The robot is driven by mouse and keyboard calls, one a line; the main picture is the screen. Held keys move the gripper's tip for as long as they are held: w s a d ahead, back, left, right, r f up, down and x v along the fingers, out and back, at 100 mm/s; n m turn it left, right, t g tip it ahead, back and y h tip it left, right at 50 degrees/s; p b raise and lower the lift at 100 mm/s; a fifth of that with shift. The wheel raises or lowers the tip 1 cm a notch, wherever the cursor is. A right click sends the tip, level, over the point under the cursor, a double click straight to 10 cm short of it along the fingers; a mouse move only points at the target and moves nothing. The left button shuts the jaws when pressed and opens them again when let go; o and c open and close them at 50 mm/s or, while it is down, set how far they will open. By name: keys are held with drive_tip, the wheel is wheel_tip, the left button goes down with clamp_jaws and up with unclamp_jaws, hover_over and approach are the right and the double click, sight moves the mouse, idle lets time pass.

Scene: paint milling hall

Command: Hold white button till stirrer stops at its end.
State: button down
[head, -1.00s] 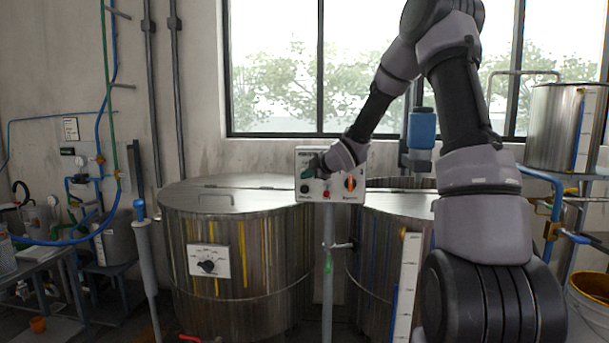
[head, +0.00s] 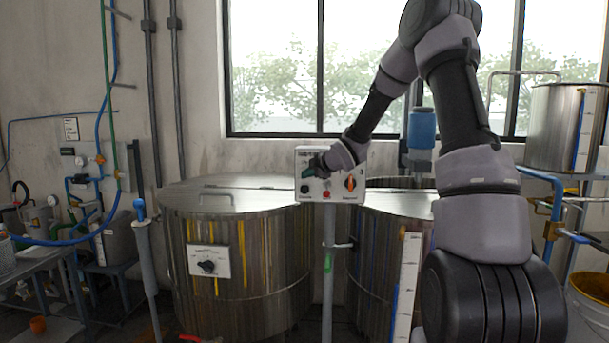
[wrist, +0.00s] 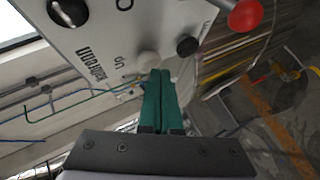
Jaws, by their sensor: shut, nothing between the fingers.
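The white button (wrist: 148,61) is a pale round cap on the control panel (wrist: 110,35), between printed lettering and a black button (wrist: 187,46). My gripper (wrist: 160,74) is shut, its green fingers together and empty. The fingertips are right at the white button's lower edge in the wrist view; I cannot tell whether they press it in. In the head view my gripper (head: 310,170) is at the left front of the panel (head: 345,190), and hides the white button. The stirrer's blue motor (head: 422,128) stands above the right vat; its shaft is hidden.
The panel also carries a red mushroom button (wrist: 245,15), a black knob (wrist: 68,12) and an orange selector (head: 350,183). A large steel vat (head: 240,250) stands at left, another (head: 375,260) behind the panel's post (head: 328,270). A steel pot (head: 560,125) is at right.

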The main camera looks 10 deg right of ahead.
drive_tip(key=shift+w+d, duration=0.15)
drive_tip(key=shift+w, duration=0.25)
idle(5.4)
drive_tip(key=shift+s+a, duration=0.3)
drive_tip(key=shift+s, duration=0.6)
drive_tip(key=shift+s+a, duration=0.25)
drive_tip(key=shift+s, duration=0.55)
drive_tip(key=shift+s+a, duration=0.3)
drive_tip(key=shift+s, duration=0.5)
drive_tip(key=shift+s+a, duration=0.25)
drive_tip(key=shift+s, duration=0.55)
